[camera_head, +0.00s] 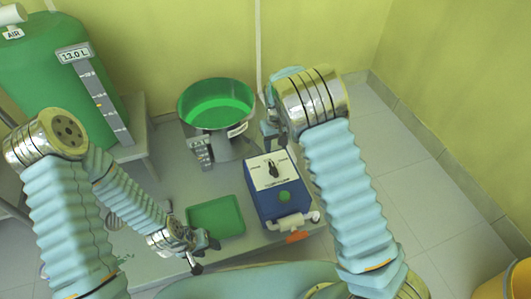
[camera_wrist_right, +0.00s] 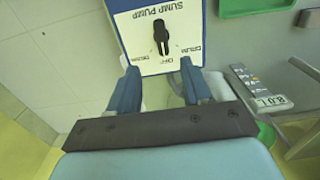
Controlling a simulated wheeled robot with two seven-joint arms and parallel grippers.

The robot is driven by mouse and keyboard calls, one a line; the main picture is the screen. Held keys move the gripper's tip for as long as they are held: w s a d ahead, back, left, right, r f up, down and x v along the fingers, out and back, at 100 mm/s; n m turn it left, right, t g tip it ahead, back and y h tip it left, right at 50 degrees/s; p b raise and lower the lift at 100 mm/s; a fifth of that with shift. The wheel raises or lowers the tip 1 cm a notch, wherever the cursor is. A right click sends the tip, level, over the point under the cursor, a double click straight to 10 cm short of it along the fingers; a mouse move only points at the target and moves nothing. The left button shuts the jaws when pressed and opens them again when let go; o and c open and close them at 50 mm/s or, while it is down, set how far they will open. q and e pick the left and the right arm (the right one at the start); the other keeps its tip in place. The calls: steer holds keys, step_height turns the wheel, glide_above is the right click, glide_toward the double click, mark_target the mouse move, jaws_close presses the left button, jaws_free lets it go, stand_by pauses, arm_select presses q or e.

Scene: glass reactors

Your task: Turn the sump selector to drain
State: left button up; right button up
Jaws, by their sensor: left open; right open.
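The sump pump box (camera_head: 273,207) is blue with a white top panel and stands on the grey bench. Its black selector knob (camera_head: 271,168) is on that panel. In the right wrist view the panel appears upside down, and the knob (camera_wrist_right: 161,37) lies lengthwise in line with the OFF label, with a label to either side. My right gripper (camera_wrist_right: 160,82) is open and empty, its fingers apart at the panel's near edge in that view, with the knob beyond them. My left gripper (camera_head: 203,252) is open and empty near the green tray, away from the box.
A green tray (camera_head: 215,217) lies left of the box. A steel vessel with green contents (camera_head: 216,104) stands behind, with a level gauge (camera_head: 201,152). A large green tank (camera_head: 55,80) is at the back left. A white fitting (camera_head: 292,222) projects from the box front.

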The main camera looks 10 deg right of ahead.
mark_target(273, 167)
steer(key=f, duration=0.4)
steer(key=f+b, duration=0.1)
steer(key=f, duration=0.8)
steer(key=shift+w+a+f, duration=0.15)
steer(key=shift+w+f, duration=0.05)
steer(key=shift+w, duration=0.05)
jaws_close()
